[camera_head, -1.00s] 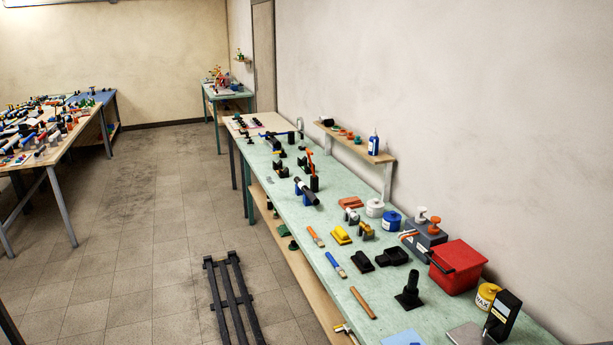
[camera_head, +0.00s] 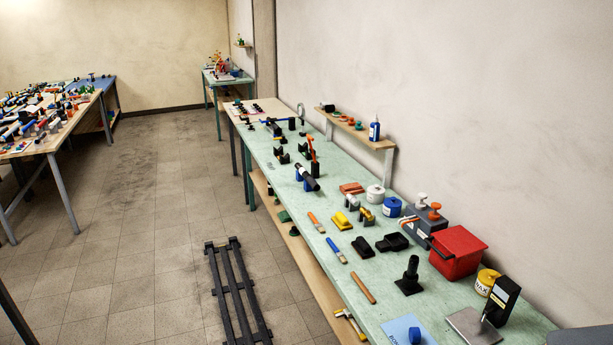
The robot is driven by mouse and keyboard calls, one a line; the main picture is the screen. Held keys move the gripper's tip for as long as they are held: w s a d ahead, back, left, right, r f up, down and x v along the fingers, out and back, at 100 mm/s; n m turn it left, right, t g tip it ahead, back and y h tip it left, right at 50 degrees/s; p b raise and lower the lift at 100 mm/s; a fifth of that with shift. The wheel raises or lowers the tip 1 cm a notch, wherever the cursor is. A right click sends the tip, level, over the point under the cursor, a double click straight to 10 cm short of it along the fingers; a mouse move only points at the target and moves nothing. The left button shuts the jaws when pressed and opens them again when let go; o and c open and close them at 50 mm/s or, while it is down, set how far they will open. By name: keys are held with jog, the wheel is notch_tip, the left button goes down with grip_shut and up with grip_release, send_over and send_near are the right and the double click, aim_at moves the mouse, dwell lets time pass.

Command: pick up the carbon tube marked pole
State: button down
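A dark tube with a pale band (camera_head: 307,177) lies on a blue support on the long green bench (camera_head: 325,262), around its middle. It may be the carbon tube marked pole, but I cannot read any marking on it. Farther along the bench, another dark, slender bar with blue parts (camera_head: 273,122) lies near the far end, too small to make out well. My gripper is not in view.
On the bench are a red box (camera_head: 458,252), a black upright stand (camera_head: 409,275), brushes and several pots. A wall shelf (camera_head: 358,130) stands behind. A black slatted rack (camera_head: 238,290) lies on the floor beside the bench.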

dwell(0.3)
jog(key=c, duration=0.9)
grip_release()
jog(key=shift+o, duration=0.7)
